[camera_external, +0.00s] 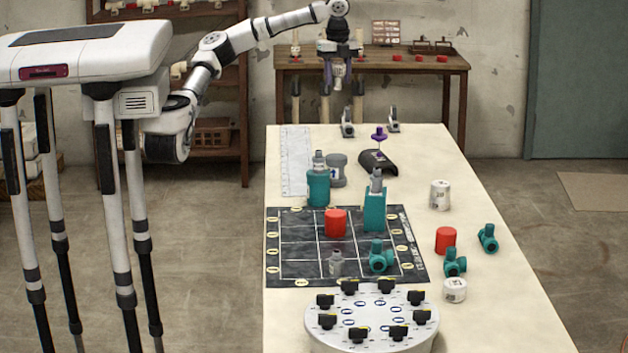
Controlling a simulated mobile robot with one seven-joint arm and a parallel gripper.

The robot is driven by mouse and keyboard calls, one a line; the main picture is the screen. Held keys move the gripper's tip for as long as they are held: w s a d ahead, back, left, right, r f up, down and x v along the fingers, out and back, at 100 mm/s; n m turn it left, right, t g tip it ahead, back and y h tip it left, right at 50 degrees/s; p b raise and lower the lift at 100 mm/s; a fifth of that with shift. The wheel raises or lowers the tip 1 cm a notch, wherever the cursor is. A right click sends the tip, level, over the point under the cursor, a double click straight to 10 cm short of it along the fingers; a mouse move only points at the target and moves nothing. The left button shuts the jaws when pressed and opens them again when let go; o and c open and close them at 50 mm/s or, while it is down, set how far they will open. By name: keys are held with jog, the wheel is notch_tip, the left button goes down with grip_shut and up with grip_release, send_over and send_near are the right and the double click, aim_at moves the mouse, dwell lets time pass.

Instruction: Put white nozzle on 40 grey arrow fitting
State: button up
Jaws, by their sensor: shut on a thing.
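My gripper (338,84) points down high above the far end of the pale table and is shut on a small white piece, the white nozzle (338,74). The nozzle is small here and partly hidden by the fingers. A grey fitting (338,172) with a blue arrow mark stands upright on the table, well below my gripper, just behind a teal fitting. Its number is too small to read. The nozzle and the grey fitting are clearly apart.
A teal cylinder (318,188) with a grey top stands just in front of the grey fitting. A teal block (375,210) holding a grey piece is to its right. A black stand with a purple piece (379,137) is nearby. A ruled white sheet (295,160) lies left.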

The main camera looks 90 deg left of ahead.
aim_at(337, 90)
notch_tip(337, 90, down, 20)
jog(key=p, duration=0.3)
jog(key=shift+s+a+r+p, duration=0.1)
jog(key=shift+a+p, duration=0.05)
jog(key=shift+p, duration=0.2)
jog(key=shift+f, duration=0.25)
jog(key=o, duration=1)
jog(key=shift+r, duration=0.1)
jog(key=shift+r, duration=0.65)
notch_tip(337, 90, up, 11)
jog(key=shift+b, duration=1.25)
